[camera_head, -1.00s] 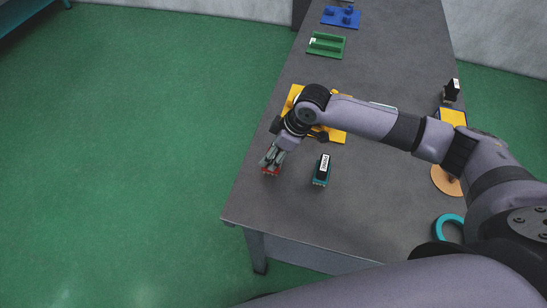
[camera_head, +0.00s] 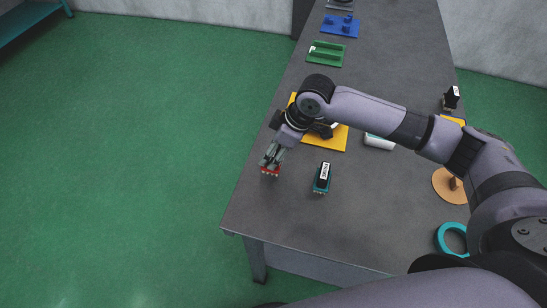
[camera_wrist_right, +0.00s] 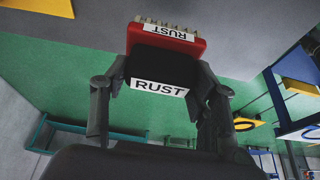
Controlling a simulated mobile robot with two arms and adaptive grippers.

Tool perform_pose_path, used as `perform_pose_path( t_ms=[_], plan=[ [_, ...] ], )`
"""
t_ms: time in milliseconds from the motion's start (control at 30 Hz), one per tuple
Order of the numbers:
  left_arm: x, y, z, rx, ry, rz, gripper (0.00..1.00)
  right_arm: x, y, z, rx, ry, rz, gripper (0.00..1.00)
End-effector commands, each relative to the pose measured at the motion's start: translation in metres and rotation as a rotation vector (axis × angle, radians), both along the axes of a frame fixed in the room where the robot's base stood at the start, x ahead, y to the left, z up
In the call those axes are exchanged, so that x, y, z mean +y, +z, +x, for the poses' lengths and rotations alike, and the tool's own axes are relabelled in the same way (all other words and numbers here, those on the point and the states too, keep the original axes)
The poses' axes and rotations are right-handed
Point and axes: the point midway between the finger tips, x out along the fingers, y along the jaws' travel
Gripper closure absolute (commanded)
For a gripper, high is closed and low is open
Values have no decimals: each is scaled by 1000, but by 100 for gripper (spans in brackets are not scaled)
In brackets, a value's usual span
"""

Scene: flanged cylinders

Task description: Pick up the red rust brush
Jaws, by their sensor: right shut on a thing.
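The red rust brush (camera_head: 270,171) has a red body, a black handle and pale bristle tufts. In the right wrist view the brush (camera_wrist_right: 162,66) shows two white labels reading RUST. My right gripper (camera_head: 272,157) is shut on it, with one finger on each side of the black handle. In the head view the brush is over the left edge area of the grey table (camera_head: 260,215) and looks held a little above it. My left gripper is not in view.
A teal brush (camera_head: 321,180) with a black labelled top stands just right of the held brush. A yellow plate (camera_head: 334,139) is partly hidden behind my right arm. Green (camera_head: 326,58) and blue (camera_head: 338,31) plates lie farther back. A teal ring (camera_head: 451,239) and a tan disc (camera_head: 447,190) are at right.

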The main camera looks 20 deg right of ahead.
Motion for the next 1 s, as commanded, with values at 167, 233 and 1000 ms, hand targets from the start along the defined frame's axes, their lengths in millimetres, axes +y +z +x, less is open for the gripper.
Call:
perform_pose_path(
  t_ms=[167,233,1000],
  plan=[
    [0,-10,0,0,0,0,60,1,53,2,-11,2,2,77],
    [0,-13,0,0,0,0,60,1,73,2,-10,1,2,77],
    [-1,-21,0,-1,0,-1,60,0,157,0,-1,0,1,77]
  ],
)
